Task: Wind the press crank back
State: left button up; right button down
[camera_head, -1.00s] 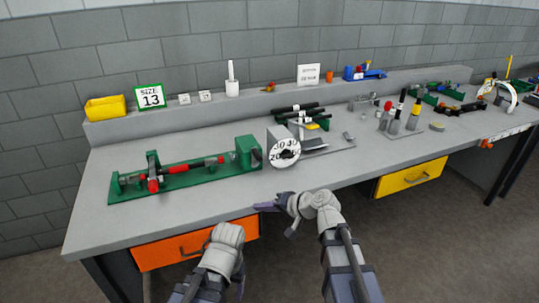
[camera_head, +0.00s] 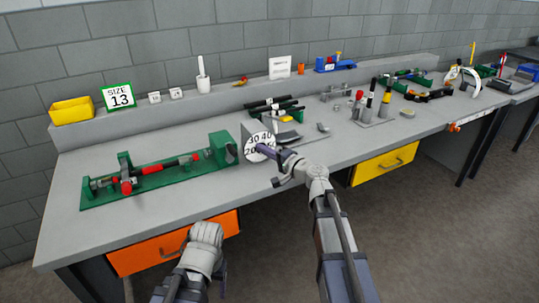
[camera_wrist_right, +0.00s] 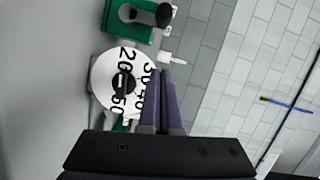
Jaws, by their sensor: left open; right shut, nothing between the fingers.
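A green press-like fixture (camera_head: 150,182) with red-ended bars lies along the left of the bench. A grey crank arm with a black knob (camera_wrist_right: 150,14) shows against its green block in the right wrist view. I take this for the press crank. A white number dial (camera_head: 254,150) stands to the right of the block; its black centre knob (camera_wrist_right: 124,85) shows in the right wrist view. My right gripper (camera_head: 278,154) is shut and empty, close in front of the dial's right side. My left gripper (camera_head: 205,245) is low before the orange drawer, open, its fingers mostly hidden.
Further right are upright tools (camera_head: 370,105) and a yellow drawer (camera_head: 384,163). The bench front before the green fixture is clear.

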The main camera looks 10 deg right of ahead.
pick_arm(q)
jog(key=shift+f+b, duration=0.4)
jog(key=shift+f, duration=0.05)
pick_arm(e)
jog(key=w+a, duration=0.2)
jog(key=a, duration=0.4)
jog(key=shift+f, duration=0.45)
